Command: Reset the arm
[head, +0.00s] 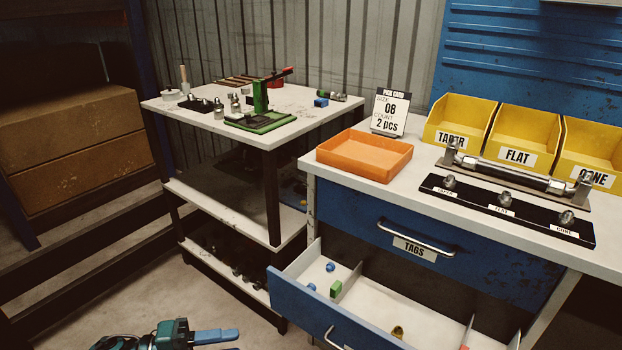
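My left gripper (214,337), with blue fingers on a teal and dark body, shows at the bottom edge over the floor, left of the open drawer. It appears to hold nothing, but the picture edge cuts it off and I cannot tell how far its fingers are apart. My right gripper is not in view. A green crimper (262,110) stands on the white cart at the back.
An orange tray (364,155), a card reading 08, 2 pcs (390,112), yellow bins (516,142), a hose (515,177) and a black fitting strip (505,210) are on the workbench. An open blue drawer (300,295) juts out, holding small coloured pieces. Cardboard boxes (75,145) stand left.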

